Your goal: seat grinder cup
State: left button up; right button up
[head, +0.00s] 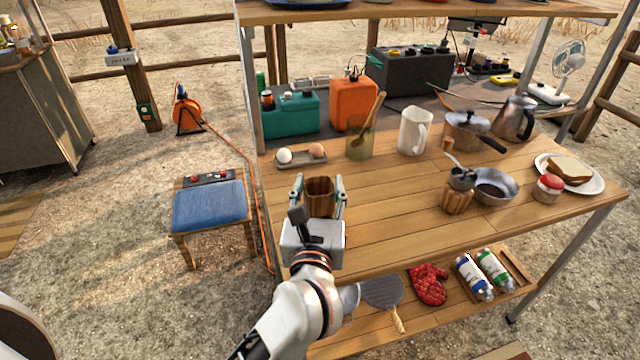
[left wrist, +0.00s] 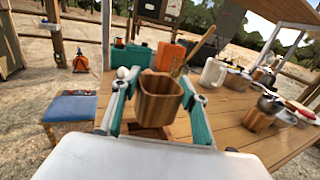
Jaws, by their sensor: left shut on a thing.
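The wooden grinder cup (head: 320,192) is between the fingers of my left gripper (head: 320,198), near the left edge of the table. My left gripper is shut on it. The cup is open at the top and roughly upright; it also shows in the left wrist view (left wrist: 160,108). I cannot tell how far its bottom is from the tabletop. The grinder (head: 458,200) stands to the right, with a wooden lower body, a metal top (head: 461,179) and a crank with a wooden knob. It also shows in the left wrist view (left wrist: 260,116). My right gripper is out of view.
A metal pan (head: 503,184) stands right beside the grinder. A glass jar with a wooden spoon (head: 360,142), a white pitcher (head: 412,131) and a tray of eggs (head: 300,163) line the back. The tabletop (head: 395,210) between cup and grinder is clear.

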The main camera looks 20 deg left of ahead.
aim_at(318, 213)
pick_arm(q)
jog(key=shift+f, duration=0.45)
jog(key=shift+f+b, duration=0.65)
jog(key=shift+b, duration=0.05)
jog(key=shift+f+b, duration=0.75)
jog(key=shift+f, duration=0.2)
jog(key=shift+f+b, duration=0.95)
jog(key=shift+f, duration=0.2)
jog(key=shift+f+b, duration=0.4)
jog(key=shift+f, duration=0.15)
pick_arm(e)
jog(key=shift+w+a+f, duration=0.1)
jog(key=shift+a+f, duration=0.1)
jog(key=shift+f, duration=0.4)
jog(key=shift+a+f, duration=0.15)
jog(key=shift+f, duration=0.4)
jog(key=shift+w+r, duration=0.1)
